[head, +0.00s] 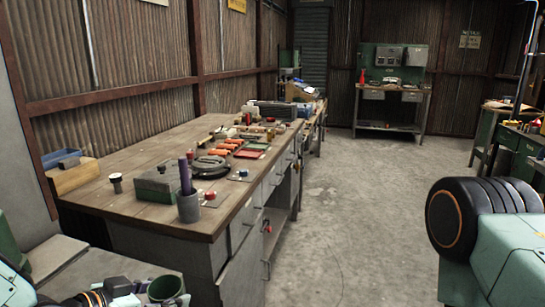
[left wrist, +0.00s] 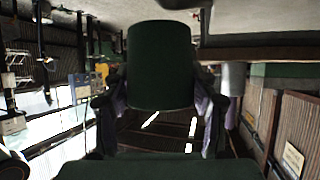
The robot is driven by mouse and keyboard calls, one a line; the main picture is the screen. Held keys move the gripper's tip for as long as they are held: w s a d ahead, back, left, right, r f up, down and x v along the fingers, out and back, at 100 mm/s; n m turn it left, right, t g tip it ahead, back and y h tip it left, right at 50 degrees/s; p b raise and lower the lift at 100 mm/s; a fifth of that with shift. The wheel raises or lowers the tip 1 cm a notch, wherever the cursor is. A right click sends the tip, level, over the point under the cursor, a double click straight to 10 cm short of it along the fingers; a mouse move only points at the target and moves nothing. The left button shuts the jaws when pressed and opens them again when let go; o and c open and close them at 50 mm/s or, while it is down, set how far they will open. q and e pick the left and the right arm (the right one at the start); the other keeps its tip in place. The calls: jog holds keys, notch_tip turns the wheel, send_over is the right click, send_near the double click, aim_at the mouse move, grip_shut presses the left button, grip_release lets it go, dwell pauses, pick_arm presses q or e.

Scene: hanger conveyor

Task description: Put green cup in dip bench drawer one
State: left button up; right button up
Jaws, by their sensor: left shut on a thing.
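The green cup (head: 165,289) is at the bottom left of the head view, with its open rim showing. It fills the upper middle of the left wrist view as a dark green cup (left wrist: 160,65). My left gripper (left wrist: 160,88) is shut on it, one dark finger on each side. In the head view my left gripper (head: 126,295) is partly cut off by the lower edge, left of the long wooden bench (head: 135,207). That bench has grey drawers (head: 242,222) along its right side. I cannot tell which bench is the dip bench. My right gripper is not in view.
A grey cup (head: 188,207) with a purple stick stands at the bench's near corner, beside a green box (head: 158,184). Tools cover the bench farther back. A green-backed bench (head: 392,92) with drawers stands at the far wall. The concrete floor (head: 335,200) is clear.

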pick_arm(q)
jog(key=s+d+m+g+h+b, duration=0.1)
jog(key=s+d+m+g+h, duration=0.2)
jog(key=s, duration=0.4)
jog(key=shift+s+f+m+b, duration=0.3)
jog(key=shift+f+m, duration=0.15)
jog(key=shift+m, duration=0.15)
jog(key=shift+w+a, duration=0.1)
